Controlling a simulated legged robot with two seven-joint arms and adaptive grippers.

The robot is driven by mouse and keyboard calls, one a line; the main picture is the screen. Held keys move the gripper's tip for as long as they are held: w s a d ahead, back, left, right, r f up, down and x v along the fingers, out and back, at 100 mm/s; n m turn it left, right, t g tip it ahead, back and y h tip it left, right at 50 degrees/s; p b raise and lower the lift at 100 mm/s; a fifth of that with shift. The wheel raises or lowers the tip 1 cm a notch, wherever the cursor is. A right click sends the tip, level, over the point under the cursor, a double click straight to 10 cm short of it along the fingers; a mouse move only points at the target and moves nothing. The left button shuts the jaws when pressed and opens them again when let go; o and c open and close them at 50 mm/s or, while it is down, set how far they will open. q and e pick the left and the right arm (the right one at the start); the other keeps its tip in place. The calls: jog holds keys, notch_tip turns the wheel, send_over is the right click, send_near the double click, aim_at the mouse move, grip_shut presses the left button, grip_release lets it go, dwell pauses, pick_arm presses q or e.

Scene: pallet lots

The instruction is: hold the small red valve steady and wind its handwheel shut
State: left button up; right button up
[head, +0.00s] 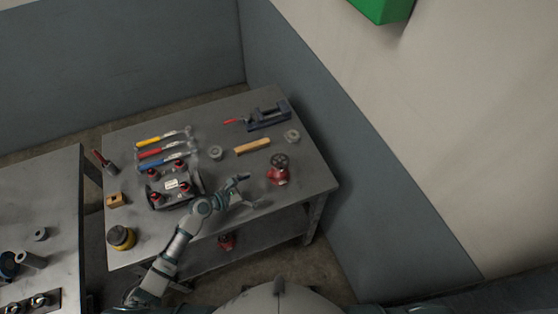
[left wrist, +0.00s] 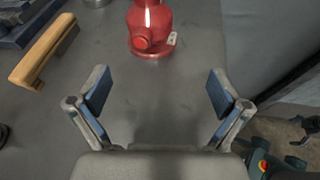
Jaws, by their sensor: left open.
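The small red valve (head: 277,176) stands upright near the right end of the steel bench, its dark handwheel (head: 280,160) on top. In the left wrist view, the red valve body (left wrist: 150,22) is at the top, cut off by the edge, so its handwheel is out of frame. My left gripper (head: 251,190) is just left of and nearer than the valve. In its wrist view, the left gripper (left wrist: 160,88) is open and empty, apart from the valve, with bare bench between its fingers. My right gripper does not show clearly.
A wooden-handled tool (head: 253,146), a grey ring (head: 292,136) and a blue vise (head: 268,116) lie behind the valve. Hammers (head: 164,152) and a dark tray (head: 172,190) lie left. Another red fitting (head: 227,241) is on the lower shelf. A wall stands right.

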aim_at(272, 175)
pick_arm(q)
jog(key=shift+w+r+n, duration=0.2)
jog(key=shift+w+n, duration=0.3)
jog(key=shift+w, duration=0.6)
jog(key=shift+w+d+f+b, duration=0.1)
jog(key=shift+w+d+b, duration=0.1)
jog(key=shift+d+b, duration=0.3)
jog(key=b+x, duration=0.2)
jog(key=x, duration=0.2)
jog(key=shift+d, duration=0.1)
jog(key=shift+x, duration=2.1)
jog(key=c, duration=1)
